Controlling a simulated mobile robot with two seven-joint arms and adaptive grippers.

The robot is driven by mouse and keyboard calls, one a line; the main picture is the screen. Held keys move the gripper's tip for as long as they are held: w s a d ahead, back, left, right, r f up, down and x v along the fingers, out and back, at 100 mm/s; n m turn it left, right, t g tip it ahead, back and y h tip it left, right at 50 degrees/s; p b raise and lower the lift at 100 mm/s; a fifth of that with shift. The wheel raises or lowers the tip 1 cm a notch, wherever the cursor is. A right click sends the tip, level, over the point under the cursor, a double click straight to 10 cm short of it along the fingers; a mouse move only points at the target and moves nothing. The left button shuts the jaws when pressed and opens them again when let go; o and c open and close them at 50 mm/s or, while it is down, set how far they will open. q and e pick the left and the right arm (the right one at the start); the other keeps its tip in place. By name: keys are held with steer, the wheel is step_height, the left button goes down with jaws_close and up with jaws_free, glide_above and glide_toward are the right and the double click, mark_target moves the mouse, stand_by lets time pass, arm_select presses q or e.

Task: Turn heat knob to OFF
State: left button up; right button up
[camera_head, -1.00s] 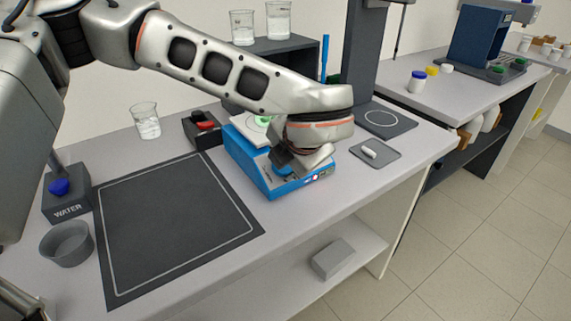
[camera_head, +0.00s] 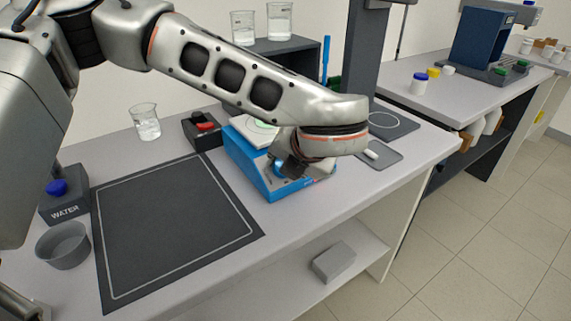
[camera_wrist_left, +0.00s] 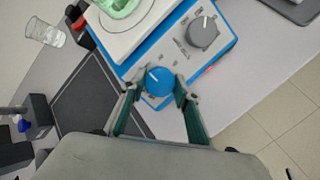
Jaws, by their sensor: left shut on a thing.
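The blue and white hotplate (camera_head: 262,178) stands on the bench, and its front panel shows in the left wrist view (camera_wrist_left: 180,52). A blue knob (camera_wrist_left: 159,81) with a white pointer line sits at the panel's near end; the pointer aims up and left in that view. A grey knob (camera_wrist_left: 203,32) with a white mark sits beside it. My left gripper (camera_wrist_left: 157,92) is shut on the blue knob, with a finger on either side. In the head view my left gripper (camera_head: 288,168) is at the hotplate's front, partly hidden by my wrist. The panel lettering is too small to read.
A green item (camera_wrist_left: 118,6) rests on the hotplate's top. A dark mat (camera_head: 170,230), a beaker (camera_head: 146,122), a water dispenser (camera_head: 63,200) and a grey bowl (camera_head: 63,245) are to the left. A small tray (camera_head: 385,155) is just right of the hotplate.

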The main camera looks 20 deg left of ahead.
arm_select(q)
steer(key=o, duration=1.1)
steer(key=v, duration=1.2)
